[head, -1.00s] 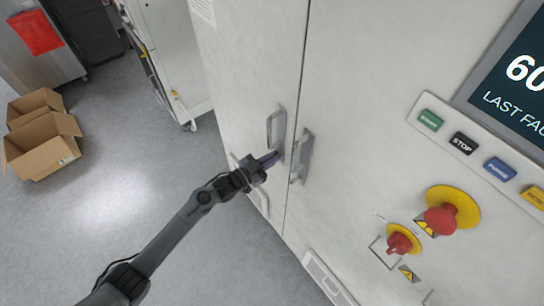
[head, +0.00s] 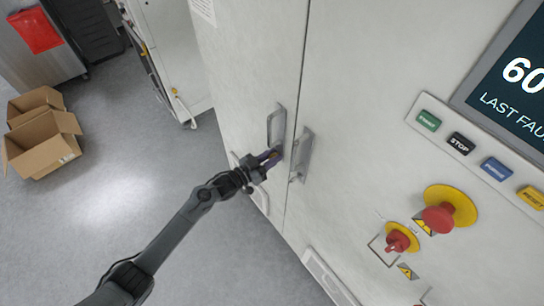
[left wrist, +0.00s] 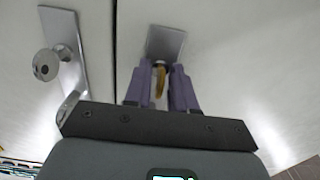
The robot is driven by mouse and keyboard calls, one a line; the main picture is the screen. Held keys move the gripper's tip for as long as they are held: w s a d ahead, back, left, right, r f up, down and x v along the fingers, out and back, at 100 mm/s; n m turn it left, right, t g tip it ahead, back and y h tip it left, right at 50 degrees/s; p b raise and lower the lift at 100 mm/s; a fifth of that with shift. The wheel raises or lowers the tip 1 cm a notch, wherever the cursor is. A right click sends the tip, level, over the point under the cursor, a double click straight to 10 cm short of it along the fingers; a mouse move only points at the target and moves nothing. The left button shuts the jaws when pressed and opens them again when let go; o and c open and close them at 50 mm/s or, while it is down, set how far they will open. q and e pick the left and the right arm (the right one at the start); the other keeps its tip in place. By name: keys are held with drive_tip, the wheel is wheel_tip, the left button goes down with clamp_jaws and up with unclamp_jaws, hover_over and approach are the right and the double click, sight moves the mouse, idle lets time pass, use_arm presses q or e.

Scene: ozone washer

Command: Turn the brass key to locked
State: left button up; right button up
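A small brass key (left wrist: 160,82) shows in the left wrist view, in front of a grey handle plate (left wrist: 166,44). In the head view its brass colour shows faintly between my fingertips. My left gripper (head: 272,157) is at the lower end of the left door's handle (head: 276,128). Its two purple fingers stand apart, one on each side of the key, and I see no clear contact. The fingers hide part of the key, and any lock marking is not visible. My right gripper is in neither view.
The right door's handle (head: 303,152) is close beside, across the door seam; a round metal knob (left wrist: 46,65) shows in the left wrist view. A red emergency button (head: 439,217), a red rotary switch (head: 397,241) and labelled buttons are at right. Cardboard boxes (head: 45,150) lie on the floor.

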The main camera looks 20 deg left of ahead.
use_arm(q)
drive_tip(key=shift+o, duration=0.2)
drive_tip(key=v, duration=1.1)
drive_tip(key=shift+d, duration=0.1)
